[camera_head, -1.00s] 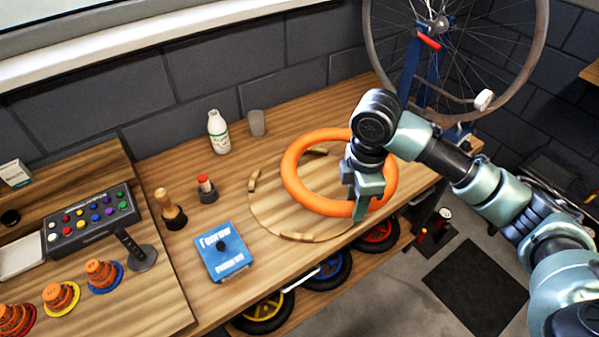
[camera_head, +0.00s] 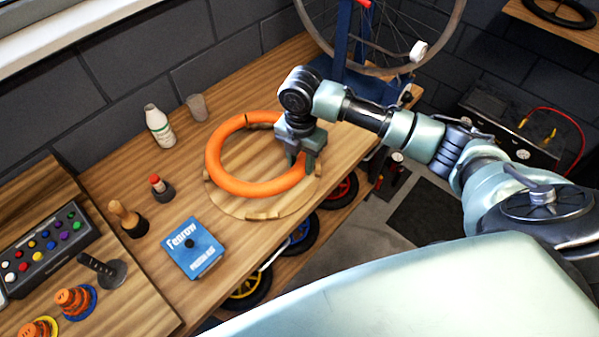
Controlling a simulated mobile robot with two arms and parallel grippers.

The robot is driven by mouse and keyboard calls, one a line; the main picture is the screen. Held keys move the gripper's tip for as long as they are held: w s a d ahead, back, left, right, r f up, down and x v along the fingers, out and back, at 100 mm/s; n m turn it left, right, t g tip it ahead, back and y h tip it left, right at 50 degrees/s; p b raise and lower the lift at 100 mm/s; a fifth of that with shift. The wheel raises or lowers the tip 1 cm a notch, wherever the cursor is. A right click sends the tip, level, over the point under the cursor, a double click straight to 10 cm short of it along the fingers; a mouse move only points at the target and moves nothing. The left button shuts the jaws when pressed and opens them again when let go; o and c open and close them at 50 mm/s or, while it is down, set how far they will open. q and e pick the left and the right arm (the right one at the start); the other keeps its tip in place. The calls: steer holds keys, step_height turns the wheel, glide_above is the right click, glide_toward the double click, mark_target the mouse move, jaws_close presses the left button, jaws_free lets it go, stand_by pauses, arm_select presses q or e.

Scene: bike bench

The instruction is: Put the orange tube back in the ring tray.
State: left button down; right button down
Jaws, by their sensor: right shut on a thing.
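The orange tube (camera_head: 242,187) is a plain ring, roughly level, over the round wooden ring tray (camera_head: 240,207). The tray lies on the bench and has short raised lip pieces around its edge. In the picture the tube sits a little toward the back of the tray, leaving the tray's front rim bare. It looks slightly raised, but I cannot tell whether it touches the tray. My right gripper (camera_head: 303,166) is shut on the tube's right side, pointing down, and hides that part of it. My left gripper is out of view.
A blue Fenrow box (camera_head: 192,248) stands front left of the tray. A red-capped bottle (camera_head: 161,187), a wooden-handled brush (camera_head: 128,218), a white bottle (camera_head: 159,126) and a cup (camera_head: 197,107) stand farther left. A wheel in a blue stand (camera_head: 348,50) is behind.

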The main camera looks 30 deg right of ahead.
mark_target(301, 184)
step_height(301, 184, down, 3)
steer(key=shift+r, duration=0.15)
steer(key=shift+f+p, duration=0.5)
steer(key=shift+f, duration=1.45)
steer(key=c, duration=0.9)
jaws_free()
steer(key=shift+c, duration=0.2)
step_height(301, 184, up, 12)
steer(key=shift+r+b, duration=0.1)
steer(key=shift+b, duration=0.95)
